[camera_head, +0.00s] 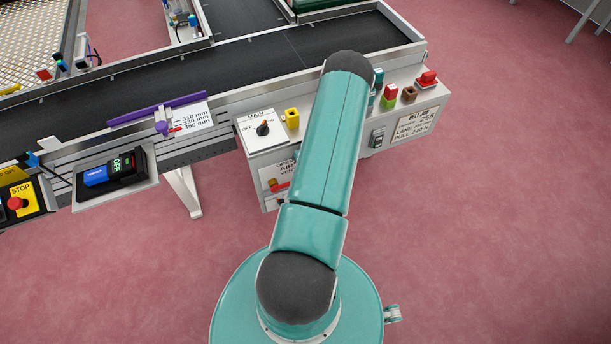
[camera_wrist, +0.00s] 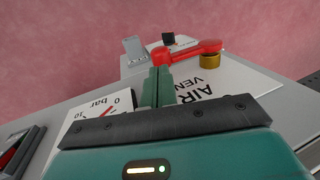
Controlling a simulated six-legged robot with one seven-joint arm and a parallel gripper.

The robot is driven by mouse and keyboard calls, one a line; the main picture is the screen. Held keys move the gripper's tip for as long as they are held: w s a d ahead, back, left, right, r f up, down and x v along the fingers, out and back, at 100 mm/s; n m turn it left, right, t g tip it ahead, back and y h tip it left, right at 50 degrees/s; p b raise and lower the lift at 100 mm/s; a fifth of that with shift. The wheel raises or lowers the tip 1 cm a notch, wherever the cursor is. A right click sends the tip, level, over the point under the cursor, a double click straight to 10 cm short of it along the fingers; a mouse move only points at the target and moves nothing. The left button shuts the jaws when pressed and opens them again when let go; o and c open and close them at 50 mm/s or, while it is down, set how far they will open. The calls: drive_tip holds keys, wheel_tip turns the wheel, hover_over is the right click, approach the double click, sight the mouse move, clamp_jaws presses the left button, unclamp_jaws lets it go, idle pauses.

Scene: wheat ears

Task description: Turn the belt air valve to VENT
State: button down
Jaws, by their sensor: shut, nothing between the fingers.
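The air valve has a red lever (camera_wrist: 188,49) on a brass stem (camera_wrist: 210,61) in the wrist view. The lever points left from the stem, its free end just beyond my fingertips. The label plate (camera_wrist: 215,88) reads "AIR" and part of "VEN", upside down. My gripper (camera_wrist: 158,76) is shut and empty, its fingers beside the lever's free end; I cannot tell whether they touch it. In the head view part of the red lever (camera_head: 279,187) shows on the lower front of the control box, left of my arm. My arm hides the rest of the valve and my gripper there.
A bar gauge (camera_wrist: 95,108) lies left of my fingers in the wrist view. In the head view a MAIN switch (camera_head: 263,128) and a yellow block (camera_head: 292,118) are above the valve. The conveyor belt (camera_head: 190,75) runs behind. The pink floor in front is clear.

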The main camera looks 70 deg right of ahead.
drive_tip(key=v, duration=1)
drive_tip(key=shift+r, duration=0.45)
drive_tip(key=shift+w, duration=0.2)
drive_tip(key=w+a+r+n+h, duration=0.1)
drive_tip(key=w+a+r, duration=0.4)
drive_tip(key=r, duration=0.4)
drive_tip(key=w+a+r+n, duration=0.2)
drive_tip(key=w+r, duration=0.6)
drive_tip(key=w+a+r+n+h, duration=0.2)
drive_tip(key=w+a+r, duration=0.4)
drive_tip(key=a+r, duration=0.65)
drive_tip(key=a+r+n, duration=0.2)
drive_tip(key=a+r, duration=0.9)
drive_tip(key=a, duration=0.5)
drive_tip(key=s+a+r+n+t, duration=0.1)
drive_tip(key=s+a+r, duration=0.1)
drive_tip(key=s+a, duration=0.3)
drive_tip(key=s+a+r+n+t, duration=0.1)
drive_tip(key=s+a+r+t, duration=0.1)
drive_tip(key=s+a, duration=0.3)
drive_tip(key=a+r, duration=0.1)
drive_tip(key=a, duration=0.3)
drive_tip(key=shift+s+y, duration=0.2)
drive_tip(key=shift+y, duration=0.1)
